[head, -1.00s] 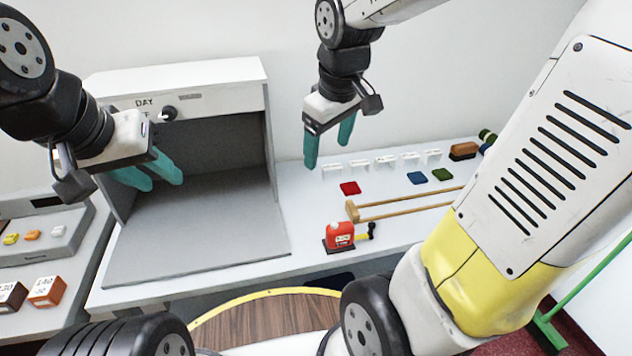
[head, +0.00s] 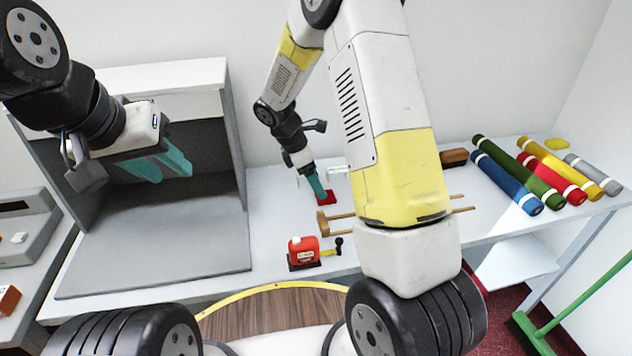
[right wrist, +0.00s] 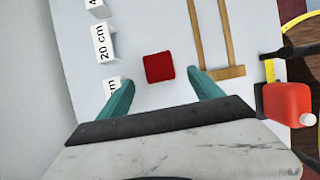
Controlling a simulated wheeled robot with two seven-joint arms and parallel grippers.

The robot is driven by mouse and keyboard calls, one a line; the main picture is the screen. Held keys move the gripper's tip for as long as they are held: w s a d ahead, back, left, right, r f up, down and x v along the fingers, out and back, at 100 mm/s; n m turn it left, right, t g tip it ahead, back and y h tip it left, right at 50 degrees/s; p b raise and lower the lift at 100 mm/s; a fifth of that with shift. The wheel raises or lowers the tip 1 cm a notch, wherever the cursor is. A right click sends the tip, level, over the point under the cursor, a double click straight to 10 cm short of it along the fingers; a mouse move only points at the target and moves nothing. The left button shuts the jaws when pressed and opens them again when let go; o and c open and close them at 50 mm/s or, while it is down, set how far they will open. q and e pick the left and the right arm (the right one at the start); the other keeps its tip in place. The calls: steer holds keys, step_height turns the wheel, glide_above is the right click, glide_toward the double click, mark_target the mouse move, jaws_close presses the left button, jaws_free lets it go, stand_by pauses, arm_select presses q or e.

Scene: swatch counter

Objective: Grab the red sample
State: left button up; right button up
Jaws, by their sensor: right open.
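The red sample (right wrist: 159,67) is a small flat red square lying on the white counter. In the right wrist view it lies just beyond and between the two teal fingers of my right gripper (right wrist: 162,90), which is open and empty. In the head view the right gripper (head: 319,188) points down at the red sample (head: 328,198), and its fingers partly cover it. My left gripper (head: 158,166) hangs in front of the grey booth at the left, away from the sample; its two teal fingers are apart with nothing between them.
White labelled blocks (right wrist: 104,42) stand beside the sample. Coloured rolls (head: 507,183) lie at the right. The booth (head: 160,263) fills the left.

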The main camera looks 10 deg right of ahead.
mark_target(330, 199)
steer(key=x, duration=0.5)
steer(key=shift+w, duration=0.1)
steer(key=c, duration=1.4)
steer(key=shift+r, duration=0.2)
